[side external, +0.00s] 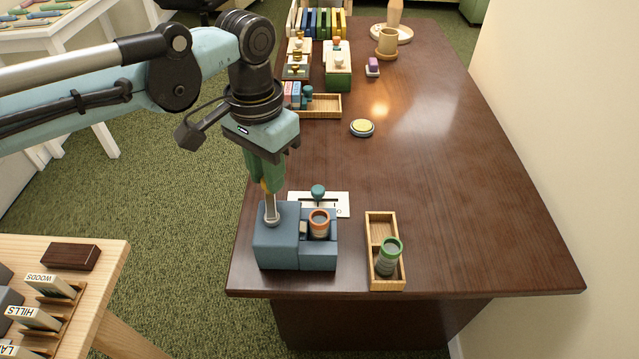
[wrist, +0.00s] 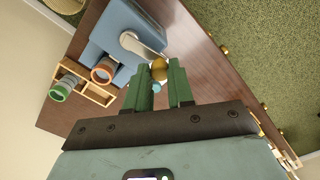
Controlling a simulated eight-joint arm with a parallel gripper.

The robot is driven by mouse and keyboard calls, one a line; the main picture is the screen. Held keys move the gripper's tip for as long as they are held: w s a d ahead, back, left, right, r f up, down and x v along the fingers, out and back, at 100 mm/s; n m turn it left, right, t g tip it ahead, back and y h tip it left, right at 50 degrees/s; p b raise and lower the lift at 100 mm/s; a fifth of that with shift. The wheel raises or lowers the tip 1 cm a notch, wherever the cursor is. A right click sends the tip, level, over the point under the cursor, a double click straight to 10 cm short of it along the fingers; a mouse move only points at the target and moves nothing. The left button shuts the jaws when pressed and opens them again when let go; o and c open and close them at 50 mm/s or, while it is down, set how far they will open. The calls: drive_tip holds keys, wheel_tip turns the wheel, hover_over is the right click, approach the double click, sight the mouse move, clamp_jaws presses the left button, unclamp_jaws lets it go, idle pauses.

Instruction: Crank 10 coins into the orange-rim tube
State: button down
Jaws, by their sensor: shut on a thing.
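The blue coin machine (side external: 276,245) stands near the front left of the dark table. Its metal crank (side external: 271,214) is on top; in the wrist view the crank arm (wrist: 140,44) ends in a brass knob (wrist: 159,69). My gripper (side external: 267,186) is above the machine, with its green fingers (wrist: 160,85) closed around the knob. The orange-rim tube (side external: 319,223) stands upright at the machine's right part; it also shows in the wrist view (wrist: 104,71). Whether coins are inside it cannot be told.
A white plate with a teal knob (side external: 318,192) is just behind the machine. A yellow-topped round item (side external: 362,127) lies farther back. The table's right side is clear.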

drive_tip(key=c, duration=1)
unclamp_jaws()
drive_tip(key=shift+r, duration=6)
